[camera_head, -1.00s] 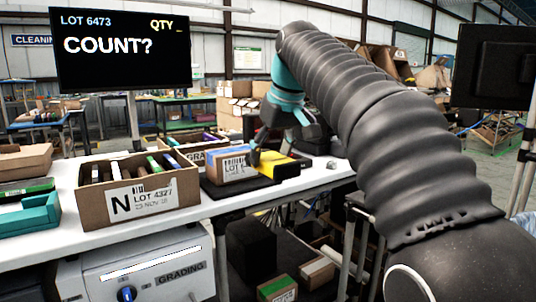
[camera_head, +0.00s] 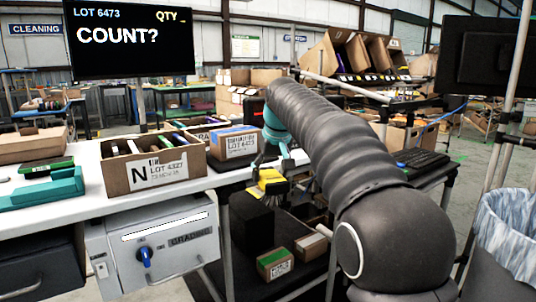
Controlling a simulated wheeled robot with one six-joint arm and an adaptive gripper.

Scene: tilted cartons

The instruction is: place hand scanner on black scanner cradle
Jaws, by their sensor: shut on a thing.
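The yellow hand scanner (camera_head: 269,181) is in my gripper (camera_head: 284,176), just off the right end of the white table. My gripper is shut on it and partly hidden by my arm. I cannot tell for sure which thing is the black scanner cradle. A black block (camera_head: 252,222) stands below the scanner, beside the table. A flat black item (camera_head: 420,160) lies on a dark stand at the right.
Small cartons (camera_head: 276,263) sit low in front. A bin with a clear liner (camera_head: 512,235) stands at the right.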

